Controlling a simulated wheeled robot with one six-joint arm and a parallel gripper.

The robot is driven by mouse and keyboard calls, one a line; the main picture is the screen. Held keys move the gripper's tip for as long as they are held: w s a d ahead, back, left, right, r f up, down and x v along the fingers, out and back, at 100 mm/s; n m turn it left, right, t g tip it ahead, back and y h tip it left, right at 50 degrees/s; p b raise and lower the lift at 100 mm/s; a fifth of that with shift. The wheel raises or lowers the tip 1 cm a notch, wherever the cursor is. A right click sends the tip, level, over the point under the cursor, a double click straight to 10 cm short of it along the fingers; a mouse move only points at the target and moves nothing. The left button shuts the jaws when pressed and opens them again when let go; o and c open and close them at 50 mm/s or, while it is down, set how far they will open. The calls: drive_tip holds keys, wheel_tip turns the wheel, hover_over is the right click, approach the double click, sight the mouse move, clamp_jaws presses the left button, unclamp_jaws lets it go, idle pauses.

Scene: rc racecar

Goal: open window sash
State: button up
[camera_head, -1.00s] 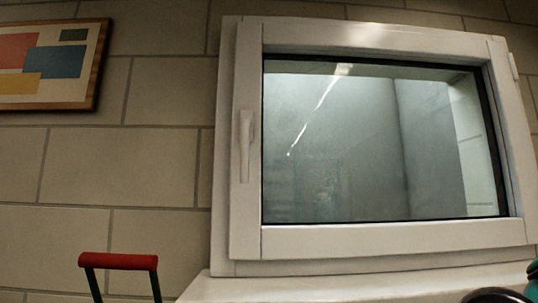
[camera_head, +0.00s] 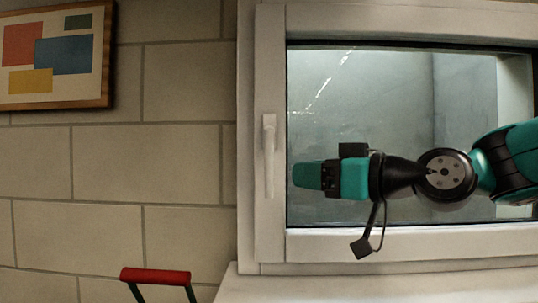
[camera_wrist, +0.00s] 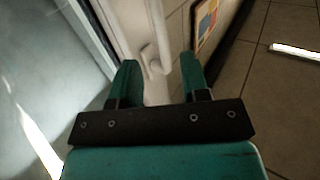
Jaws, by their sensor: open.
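The white window sash (camera_head: 268,225) fills the right of the head view and looks shut in its frame. Its white handle (camera_head: 268,155) hangs downward on the left side of the sash. My gripper (camera_head: 296,176) is in front of the glass, to the right of the handle, its fingers pointing left. In the wrist view my gripper (camera_wrist: 160,78) is open, and the handle (camera_wrist: 158,45) shows between and beyond its two teal fingers. Nothing is held. I cannot tell exactly how far the fingertips are from the handle.
A framed picture (camera_head: 55,107) hangs on the tiled wall at the left. A red-topped handle (camera_head: 155,275) stands low in front of the wall. A pale sill (camera_head: 300,285) runs under the window. The wall between picture and window is clear.

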sight(269, 171)
drive_tip(key=p+x, duration=0.3)
drive_tip(key=x, duration=0.5)
drive_tip(key=shift+w+a+p, duration=0.15)
drive_tip(key=shift+a+p, duration=0.1)
drive_tip(key=shift+p, duration=0.15)
clamp_jaws()
